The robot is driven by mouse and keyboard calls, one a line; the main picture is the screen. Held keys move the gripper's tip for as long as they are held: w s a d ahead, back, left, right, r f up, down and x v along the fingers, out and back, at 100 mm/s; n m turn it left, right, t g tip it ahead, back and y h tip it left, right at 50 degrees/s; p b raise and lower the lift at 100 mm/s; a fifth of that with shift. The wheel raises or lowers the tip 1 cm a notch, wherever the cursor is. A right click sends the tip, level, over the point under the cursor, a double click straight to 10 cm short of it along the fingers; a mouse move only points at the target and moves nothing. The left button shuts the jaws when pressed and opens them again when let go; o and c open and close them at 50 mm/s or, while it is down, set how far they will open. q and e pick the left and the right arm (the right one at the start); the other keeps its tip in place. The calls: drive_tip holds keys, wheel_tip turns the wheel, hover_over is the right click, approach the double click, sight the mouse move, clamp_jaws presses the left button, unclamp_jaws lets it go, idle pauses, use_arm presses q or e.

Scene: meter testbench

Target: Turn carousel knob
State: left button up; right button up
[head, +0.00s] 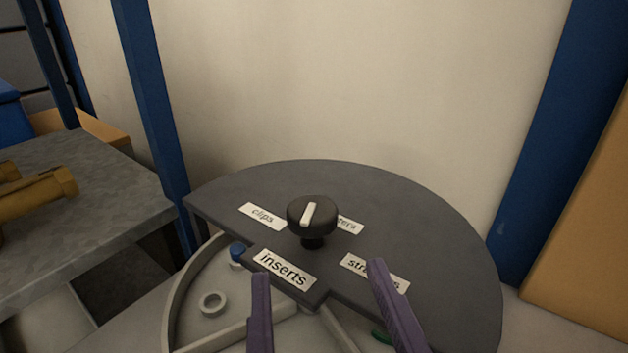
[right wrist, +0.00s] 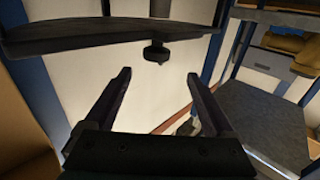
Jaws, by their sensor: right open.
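The black carousel knob (head: 312,216) with a white pointer bar stands on the middle of a dark grey carousel cover (head: 400,205). The cover carries labels reading clips, inserts and two partly hidden ones. The knob also shows in the right wrist view (right wrist: 156,53), beyond the fingers. My right gripper (head: 322,285) has purple fingers spread apart, in front of the knob and not touching it. Its right finger covers part of a label. The fingers also show open and empty in the right wrist view (right wrist: 158,82). My left gripper is out of view.
Below the cover, a pale round tray (head: 178,300) with dividers holds a white ring (head: 212,303), a blue piece (head: 237,252) and a green piece (head: 382,337). A grey table (head: 90,190) with brass parts (head: 40,195) stands left. Blue posts and a pale wall are behind.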

sight(316, 229)
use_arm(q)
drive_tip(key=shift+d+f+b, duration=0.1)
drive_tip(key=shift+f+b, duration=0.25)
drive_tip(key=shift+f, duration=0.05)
use_arm(e)
drive_tip(key=shift+h, duration=0.3)
drive_tip(key=w, duration=0.6)
drive_tip(key=w+a, duration=0.1)
drive_tip(key=w, duration=0.3)
drive_tip(key=shift+f, duration=0.1)
drive_tip(key=shift+s, duration=0.1)
